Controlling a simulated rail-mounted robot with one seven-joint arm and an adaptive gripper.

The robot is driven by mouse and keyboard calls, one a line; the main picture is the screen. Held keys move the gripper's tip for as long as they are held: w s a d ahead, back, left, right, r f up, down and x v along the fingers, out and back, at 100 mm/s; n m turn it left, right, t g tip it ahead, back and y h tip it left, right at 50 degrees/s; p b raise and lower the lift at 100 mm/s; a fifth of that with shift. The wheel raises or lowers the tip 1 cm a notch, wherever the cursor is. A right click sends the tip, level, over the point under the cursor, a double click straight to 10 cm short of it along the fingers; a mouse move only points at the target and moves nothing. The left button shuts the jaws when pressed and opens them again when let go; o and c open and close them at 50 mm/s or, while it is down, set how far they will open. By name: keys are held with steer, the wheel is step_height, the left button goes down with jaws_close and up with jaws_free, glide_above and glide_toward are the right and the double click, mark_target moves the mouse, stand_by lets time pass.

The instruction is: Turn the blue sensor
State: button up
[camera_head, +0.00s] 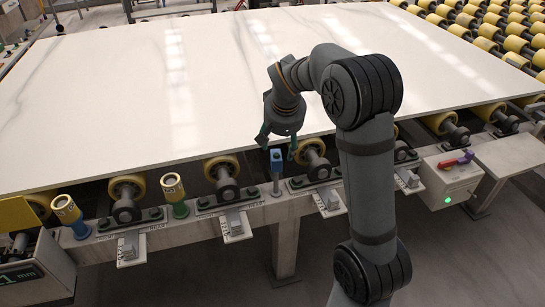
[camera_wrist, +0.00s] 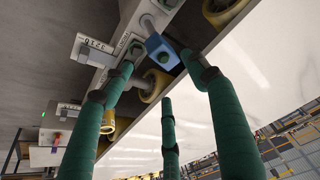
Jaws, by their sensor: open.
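The blue sensor (camera_head: 276,158) is a small blue block on a thin grey post, standing on the rail along the slab's front edge. In the wrist view the blue sensor (camera_wrist: 155,44) shows a dark green round face. My gripper (camera_head: 277,147) is open, with green fingers pointing down around the sensor's head. In the wrist view my gripper (camera_wrist: 160,66) has one finger to the left of the sensor, one to the right, and a third below it in the picture. I cannot tell whether any finger touches it.
The large white slab (camera_head: 150,90) lies on yellow rollers (camera_head: 222,167) just behind the sensor. A switch box (camera_head: 450,178) with a red lever is at right.

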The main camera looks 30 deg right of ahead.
mark_target(279, 155)
steer(key=x, duration=1)
steer(key=shift+c, duration=1.4)
